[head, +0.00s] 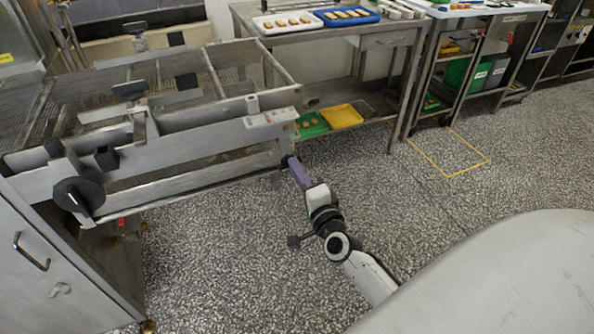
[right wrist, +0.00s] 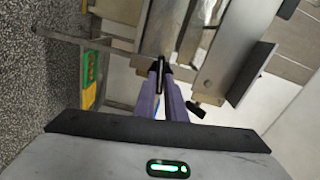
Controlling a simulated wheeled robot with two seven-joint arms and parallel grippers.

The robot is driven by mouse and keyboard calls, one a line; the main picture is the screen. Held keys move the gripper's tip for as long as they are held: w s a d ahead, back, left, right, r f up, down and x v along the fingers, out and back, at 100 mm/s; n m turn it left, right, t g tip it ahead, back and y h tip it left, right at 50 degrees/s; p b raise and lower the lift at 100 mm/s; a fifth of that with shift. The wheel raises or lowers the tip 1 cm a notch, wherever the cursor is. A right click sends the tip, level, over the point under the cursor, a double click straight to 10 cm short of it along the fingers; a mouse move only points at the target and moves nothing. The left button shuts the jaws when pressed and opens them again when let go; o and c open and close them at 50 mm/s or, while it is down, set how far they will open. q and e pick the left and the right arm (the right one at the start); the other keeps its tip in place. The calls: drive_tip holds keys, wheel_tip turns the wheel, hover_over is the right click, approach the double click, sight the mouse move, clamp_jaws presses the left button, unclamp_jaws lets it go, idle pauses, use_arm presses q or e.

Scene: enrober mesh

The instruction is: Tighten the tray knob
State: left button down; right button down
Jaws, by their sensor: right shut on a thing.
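My right gripper (head: 288,162) reaches from the lower middle of the head view to the right end of the metal machine frame. It also shows in the right wrist view (right wrist: 160,68), where its purple fingers are closed on a small dark thing (right wrist: 158,62). This looks like the tray knob, mostly hidden between the fingertips. It sits against the metal frame (right wrist: 160,25). How tight it is cannot be seen. My left gripper is not in view.
The mesh machine (head: 200,130) fills the left, with a large black handwheel (head: 78,195) on its near side. Another black knob (right wrist: 196,108) hangs beside my fingers. A steel table (head: 340,32) holds trays behind. The speckled floor (head: 440,200) is clear at the right.

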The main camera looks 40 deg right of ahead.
drive_tip(key=shift+f+m, duration=0.15)
drive_tip(key=shift+m, duration=0.85)
drive_tip(key=c, duration=1.8)
unclamp_jaws()
drive_tip(key=shift+c, duration=0.2)
drive_tip(key=shift+s, duration=0.1)
drive_tip(key=v, duration=1)
drive_tip(key=shift+b, duration=0.3)
drive_tip(key=shift+s, duration=0.1)
